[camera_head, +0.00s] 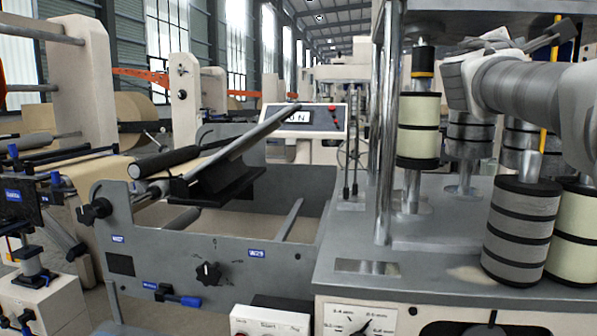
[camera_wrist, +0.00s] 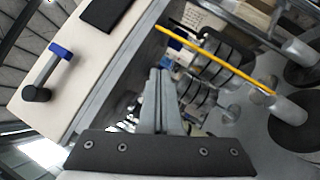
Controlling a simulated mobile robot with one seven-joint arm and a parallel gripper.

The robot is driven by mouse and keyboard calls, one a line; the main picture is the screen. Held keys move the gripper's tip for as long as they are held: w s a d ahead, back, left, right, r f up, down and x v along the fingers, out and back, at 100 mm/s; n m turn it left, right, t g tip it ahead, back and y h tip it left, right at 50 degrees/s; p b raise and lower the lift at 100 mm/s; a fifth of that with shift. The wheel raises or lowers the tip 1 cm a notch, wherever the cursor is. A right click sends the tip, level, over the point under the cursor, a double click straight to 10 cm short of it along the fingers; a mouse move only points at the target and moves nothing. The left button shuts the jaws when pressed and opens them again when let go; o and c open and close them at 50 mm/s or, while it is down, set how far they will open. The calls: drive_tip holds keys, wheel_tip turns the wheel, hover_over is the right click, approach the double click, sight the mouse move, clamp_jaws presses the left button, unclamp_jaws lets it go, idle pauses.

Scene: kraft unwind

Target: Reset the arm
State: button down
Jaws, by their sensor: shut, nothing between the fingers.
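My gripper (camera_wrist: 158,76) shows in the wrist view, with its two grey fingers pressed together and nothing between them. It points out over the machine, clear of any surface as far as I can tell. In the head view my grey arm comes in from the right edge, at the upper right above the machine's rollers. Which part there is the gripper's tip is hard to make out.
Striped and cream rollers (camera_head: 520,231) stand on the grey machine top (camera_head: 450,268) below my arm. A chrome column (camera_head: 386,130) rises left of them. A thin yellow rod (camera_wrist: 215,60) crosses the wrist view. An unwind frame (camera_head: 200,262) with a knob stands at left.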

drive_tip(key=s+a+f+m+g+y, duration=0.25)
drive_tip(key=s+a+f+y, duration=0.2)
drive_tip(key=f, duration=0.65)
drive_tip(key=s+a+f+m+g+y, duration=0.25)
drive_tip(key=s+f+m, duration=0.2)
drive_tip(key=f, duration=0.65)
drive_tip(key=s+a+f+m+g+y, duration=0.15)
drive_tip(key=s+a+f+y, duration=0.35)
drive_tip(key=f, duration=0.6)
drive_tip(key=s+a+f+m+g+y, duration=0.2)
drive_tip(key=s+a+f+m+y, duration=0.15)
drive_tip(key=s+a+f, duration=0.65)
wheel_tip(320, 180, up, 20)
drive_tip(key=p, duration=2.1)
drive_tip(key=shift+a+y, duration=0.35)
drive_tip(key=shift+a, duration=0.05)
drive_tip(key=shift+w+d, duration=0.1)
drive_tip(key=shift+d, duration=0.05)
